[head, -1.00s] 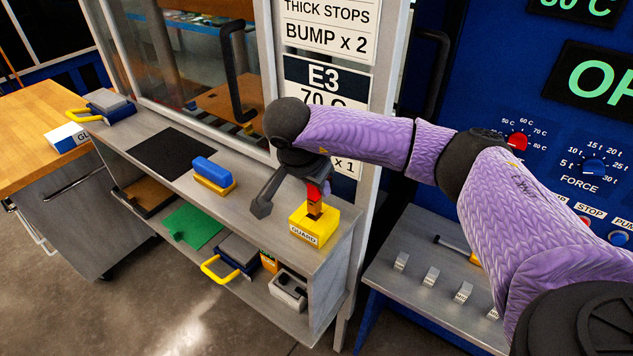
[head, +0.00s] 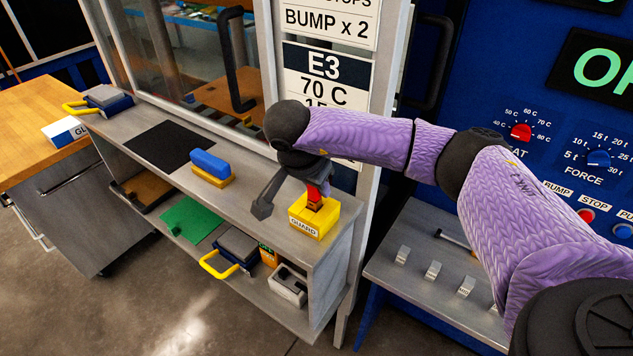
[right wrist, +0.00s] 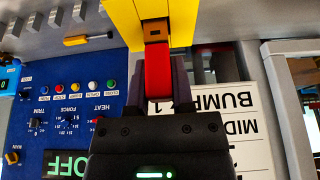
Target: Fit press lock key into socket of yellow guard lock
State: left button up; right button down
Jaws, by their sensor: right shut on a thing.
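The yellow guard lock (head: 318,222), labelled GUARD, sits at the right end of the grey shelf top. My right gripper (head: 316,184) is directly above it, shut on the red press lock key (head: 314,194). In the right wrist view, the red key (right wrist: 158,72) stands between the two dark fingers (right wrist: 158,84). Its brown end (right wrist: 157,32) meets the dark socket opening in the yellow lock (right wrist: 122,22). The end appears to be in the socket mouth, but its depth is hidden. My left gripper is not in view.
A blue-and-yellow block (head: 212,168) and a black mat (head: 170,146) lie left of the lock on the shelf top (head: 245,200). A window frame with a dark handle (head: 238,70) rises behind. The blue press panel (head: 480,90) stands at the right.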

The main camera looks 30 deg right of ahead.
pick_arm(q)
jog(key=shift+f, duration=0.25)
pick_arm(e)
jog(key=shift+f, duration=0.4)
jog(key=shift+c, duration=2)
grip_release()
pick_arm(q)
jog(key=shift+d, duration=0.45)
pick_arm(e)
jog(key=shift+r, duration=0.1)
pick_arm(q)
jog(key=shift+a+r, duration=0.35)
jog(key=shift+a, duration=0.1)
pick_arm(e)
jog(key=v, duration=0.9)
jog(key=shift+a+r, duration=0.2)
jog(key=shift+r, duration=0.1)
jog(key=shift+s, duration=0.1)
pick_arm(q)
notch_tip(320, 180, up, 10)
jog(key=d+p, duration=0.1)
jog(key=p, duration=0.9)
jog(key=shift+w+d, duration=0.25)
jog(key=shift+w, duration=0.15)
pick_arm(e)
notch_tip(320, 180, up, 12)
